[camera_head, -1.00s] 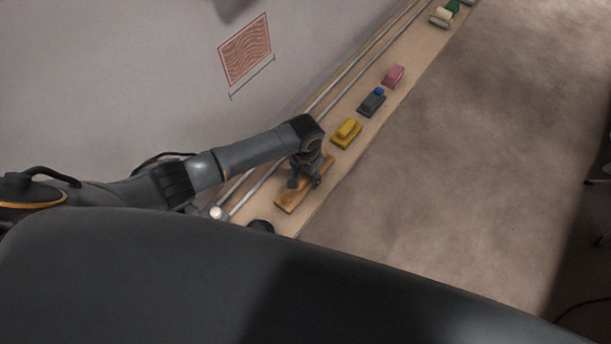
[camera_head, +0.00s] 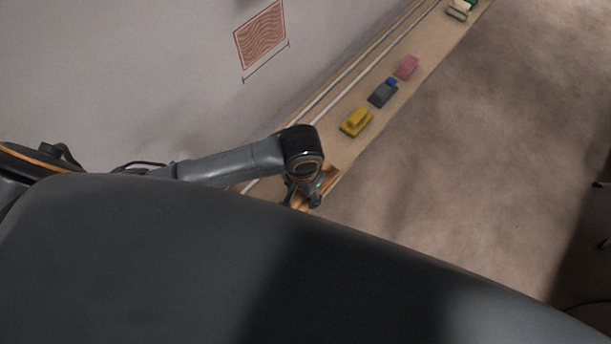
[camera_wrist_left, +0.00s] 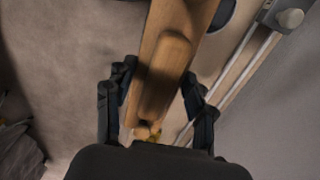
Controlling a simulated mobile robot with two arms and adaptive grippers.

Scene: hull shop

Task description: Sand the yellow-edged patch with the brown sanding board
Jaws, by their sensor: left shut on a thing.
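The brown sanding board (camera_head: 331,180) shows at the near end of the shelf, mostly hidden under my left gripper (camera_head: 304,193). In the left wrist view the board (camera_wrist_left: 176,22) is a long wooden plank with a raised grip. The fingers of my left gripper (camera_wrist_left: 158,78) are on both sides of that grip, shut on it. Whether the board still touches the shelf I cannot tell. The one patch in view, on the pale wall (camera_head: 150,80), is red-edged with wavy lines (camera_head: 261,36); no yellow-edged patch shows. My right gripper is not in view.
The narrow shelf (camera_head: 345,155) runs along the wall with two pale rails (camera_head: 365,70). On it stand a yellow block (camera_head: 355,123), a dark grey block with a blue top (camera_head: 382,95), a pink block (camera_head: 406,67) and green ones farther off. Brown floor (camera_head: 470,150) is open at right.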

